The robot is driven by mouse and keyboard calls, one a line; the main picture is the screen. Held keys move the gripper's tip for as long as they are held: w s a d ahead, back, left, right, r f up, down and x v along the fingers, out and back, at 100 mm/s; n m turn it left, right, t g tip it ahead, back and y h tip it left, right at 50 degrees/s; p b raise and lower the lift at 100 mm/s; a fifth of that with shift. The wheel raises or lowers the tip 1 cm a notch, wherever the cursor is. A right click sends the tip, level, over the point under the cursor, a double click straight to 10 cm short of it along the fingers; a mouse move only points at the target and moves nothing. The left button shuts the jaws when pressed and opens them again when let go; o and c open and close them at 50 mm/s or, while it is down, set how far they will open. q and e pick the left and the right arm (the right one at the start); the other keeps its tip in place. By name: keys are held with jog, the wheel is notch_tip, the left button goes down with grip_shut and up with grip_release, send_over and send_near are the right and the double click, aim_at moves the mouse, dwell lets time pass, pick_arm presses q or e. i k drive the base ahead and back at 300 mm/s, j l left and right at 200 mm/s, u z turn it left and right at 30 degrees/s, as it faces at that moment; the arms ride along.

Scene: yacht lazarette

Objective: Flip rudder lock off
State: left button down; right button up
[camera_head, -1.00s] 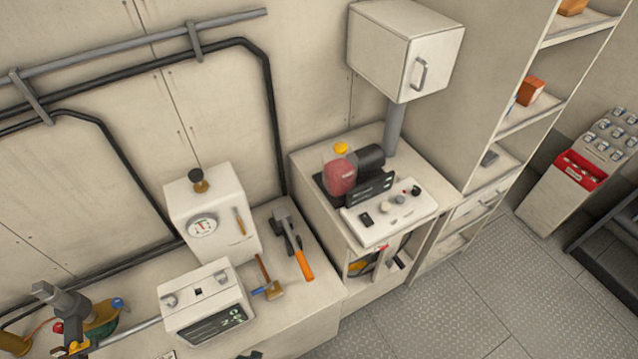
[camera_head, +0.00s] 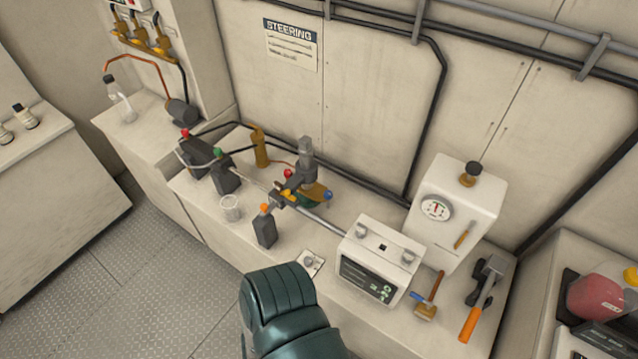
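No part here is clearly labelled as the rudder lock. A small light plate with a little round fitting (camera_head: 311,263) lies on the bench top, left of a white control box (camera_head: 381,260). The box has knobs and a dark display. Steering gear (camera_head: 301,185) with a grey upright body, red and blue knobs and a rod stands on the bench under a sign reading STEERING (camera_head: 291,43). Neither of my grippers can be made out. A dark teal ribbed part of my arm shows at the bottom middle, in front of the bench.
A white gauge unit (camera_head: 457,212), a mallet (camera_head: 428,297) and an orange-handled hammer (camera_head: 480,300) stand or lie at the bench's right. A black bottle with orange cap (camera_head: 265,227) and a clear cup (camera_head: 231,208) stand left of the plate. Free floor (camera_head: 95,268) shows at lower left.

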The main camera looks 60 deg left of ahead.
aim_at(266, 209)
jog(key=u, duration=2.7)
